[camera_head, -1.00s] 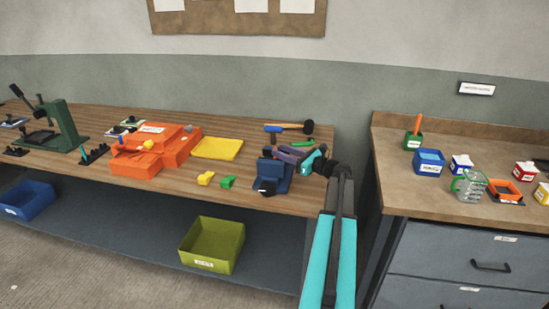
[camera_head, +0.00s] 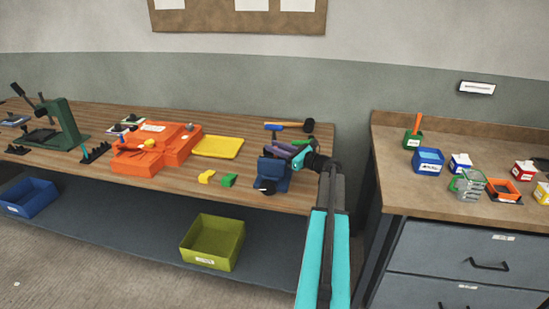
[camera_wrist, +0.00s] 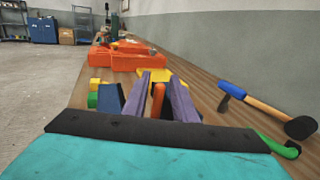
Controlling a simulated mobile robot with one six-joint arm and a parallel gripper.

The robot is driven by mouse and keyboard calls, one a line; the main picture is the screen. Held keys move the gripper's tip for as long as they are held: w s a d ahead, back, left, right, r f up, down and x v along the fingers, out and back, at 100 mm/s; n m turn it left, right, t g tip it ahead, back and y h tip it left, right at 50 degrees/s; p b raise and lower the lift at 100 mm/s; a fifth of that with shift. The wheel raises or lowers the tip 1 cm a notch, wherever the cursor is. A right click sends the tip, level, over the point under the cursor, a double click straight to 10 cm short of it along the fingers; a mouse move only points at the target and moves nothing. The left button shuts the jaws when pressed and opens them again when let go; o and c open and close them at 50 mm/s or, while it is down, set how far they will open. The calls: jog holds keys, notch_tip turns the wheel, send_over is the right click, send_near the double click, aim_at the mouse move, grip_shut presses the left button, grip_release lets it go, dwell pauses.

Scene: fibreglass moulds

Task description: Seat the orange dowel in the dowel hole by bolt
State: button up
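The orange dowel (camera_wrist: 158,102) stands upright between the two purple fingers of my gripper (camera_wrist: 160,78) in the wrist view. A narrow gap shows on each side of it, so the fingers look open around it. In the head view my gripper (camera_head: 283,150) is just behind the blue block (camera_head: 272,176) and hides the dowel. The block (camera_wrist: 110,98) also shows left of the fingers in the wrist view. The orange mould (camera_head: 152,150) lies further left, with a yellow knob and a small grey bolt-like piece. The dowel hole is too small to make out.
A yellow tray (camera_head: 218,147), a yellow piece (camera_head: 207,177) and a green piece (camera_head: 229,180) lie between mould and block. A hammer (camera_head: 292,125) lies behind my gripper. A green press (camera_head: 55,122) stands far left. A second bench (camera_head: 395,180) with small containers is right.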

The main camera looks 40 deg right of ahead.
grip_shut()
jog(key=shift+s+r+b, duration=0.3)
jog(key=shift+s+r, duration=0.2)
jog(key=shift+s, duration=0.1)
jog(key=s+d+r+b, duration=0.2)
jog(key=s+r, duration=0.5)
jog(key=s, duration=0.5)
jog(key=shift+s+d, duration=0.15)
jog(key=shift+s, duration=0.2)
